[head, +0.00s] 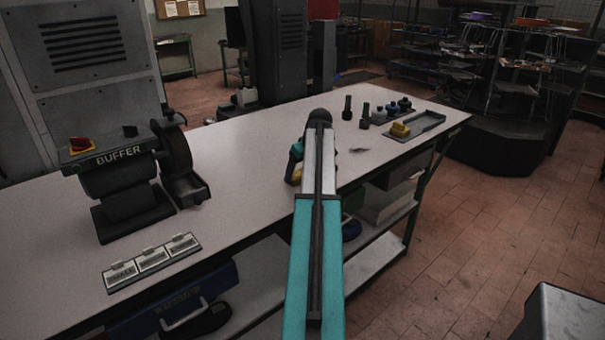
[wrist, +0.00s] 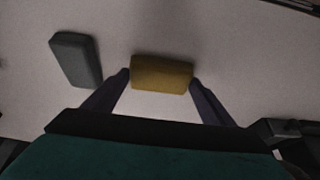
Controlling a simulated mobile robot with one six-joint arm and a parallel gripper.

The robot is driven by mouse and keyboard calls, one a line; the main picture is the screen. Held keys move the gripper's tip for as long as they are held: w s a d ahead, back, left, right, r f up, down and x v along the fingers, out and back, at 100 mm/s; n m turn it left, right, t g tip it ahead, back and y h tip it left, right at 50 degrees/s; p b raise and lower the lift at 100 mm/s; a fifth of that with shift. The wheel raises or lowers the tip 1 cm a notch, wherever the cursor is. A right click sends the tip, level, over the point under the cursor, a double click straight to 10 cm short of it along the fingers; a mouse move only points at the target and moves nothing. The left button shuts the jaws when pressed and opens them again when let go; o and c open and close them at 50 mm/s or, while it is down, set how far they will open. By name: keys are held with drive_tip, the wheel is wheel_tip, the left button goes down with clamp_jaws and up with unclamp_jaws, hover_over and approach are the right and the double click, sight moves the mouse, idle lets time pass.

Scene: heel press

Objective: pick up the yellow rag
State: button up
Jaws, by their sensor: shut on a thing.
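The yellow rag (wrist: 161,74) is a folded, block-like ochre piece in the wrist view. It sits between the two fingertips of my gripper (wrist: 160,78), which is shut on it across its short ends. Whether it touches the bench top cannot be told. In the head view my arm hides most of the gripper; a small yellow patch (head: 295,174) shows beside the arm's end, probably the rag.
A dark grey-green block (wrist: 76,60) lies left of the rag in the wrist view. The bench (head: 245,140) carries a buffer (head: 118,182), a label plate (head: 152,262), several small dark bottles and a grey tray (head: 432,122) with a yellow block (head: 400,129). The bench's middle left is clear.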

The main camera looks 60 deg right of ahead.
drive_tip(key=shift+r+b, duration=0.45)
drive_tip(key=shift+r, duration=0.75)
drive_tip(key=shift+s+r, duration=0.1)
drive_tip(key=shift+r, duration=0.15)
drive_tip(key=s+a+b, duration=0.1)
drive_tip(key=s+a, duration=0.1)
drive_tip(key=s, duration=0.5)
drive_tip(key=s+a+r+b, duration=0.1)
drive_tip(key=s+a+b, duration=0.1)
drive_tip(key=s, duration=0.6)
drive_tip(key=shift+a+r+b, duration=0.25)
drive_tip(key=shift+a+b, duration=0.05)
drive_tip(key=shift+a, duration=0.1)
drive_tip(key=o, duration=0.6)
drive_tip(key=shift+c, duration=0.2)
drive_tip(key=c, duration=0.4)
drive_tip(key=shift+o, duration=0.2)
drive_tip(key=shift+s, duration=0.1)
